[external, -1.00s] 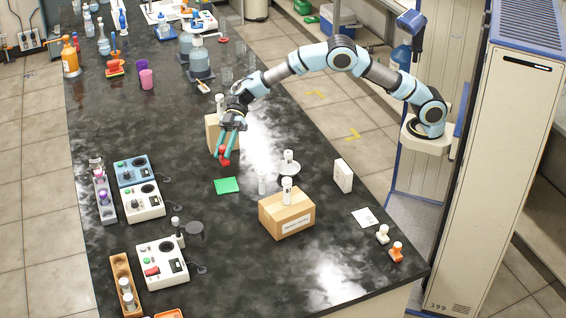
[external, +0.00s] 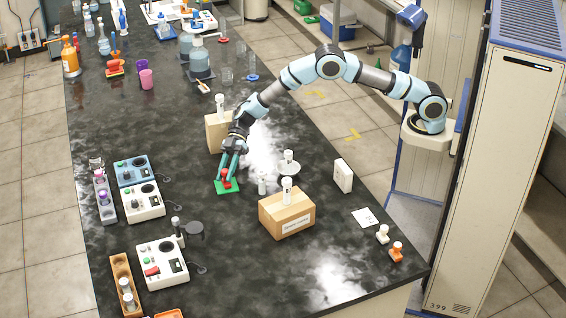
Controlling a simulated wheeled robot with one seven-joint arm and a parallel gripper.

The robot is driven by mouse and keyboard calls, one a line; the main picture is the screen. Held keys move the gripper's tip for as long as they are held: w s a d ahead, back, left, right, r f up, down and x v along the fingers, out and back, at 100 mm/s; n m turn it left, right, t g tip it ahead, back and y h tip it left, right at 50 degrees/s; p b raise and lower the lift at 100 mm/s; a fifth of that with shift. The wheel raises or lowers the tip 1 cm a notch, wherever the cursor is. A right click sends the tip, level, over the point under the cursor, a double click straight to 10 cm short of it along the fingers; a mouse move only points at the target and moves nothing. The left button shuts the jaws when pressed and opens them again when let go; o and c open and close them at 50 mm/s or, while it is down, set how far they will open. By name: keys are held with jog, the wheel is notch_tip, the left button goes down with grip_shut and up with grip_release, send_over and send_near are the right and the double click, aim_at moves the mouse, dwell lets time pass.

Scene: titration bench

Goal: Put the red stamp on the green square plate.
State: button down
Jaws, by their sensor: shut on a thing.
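The red stamp (external: 226,183) is at the green square plate (external: 233,188), upright over its upper left part. It appears to touch the plate, but from this height I cannot tell if its full weight rests there. My gripper (external: 227,170) points down, with its teal fingers shut on the stamp's upper part. The fingers and the stamp hide part of the plate's back edge.
Another box (external: 217,132) stands behind my gripper. A small white bottle (external: 262,184) is just right of the plate. The bench in front of the plate is clear.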

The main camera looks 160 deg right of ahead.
jog(key=shift+f, duration=0.15)
jog(key=c, duration=0.6)
grip_release()
jog(key=b+v, duration=0.2)
jog(key=v, duration=0.5)
jog(key=shift+s+r, duration=0.25)
jog(key=shift+r, duration=0.1)
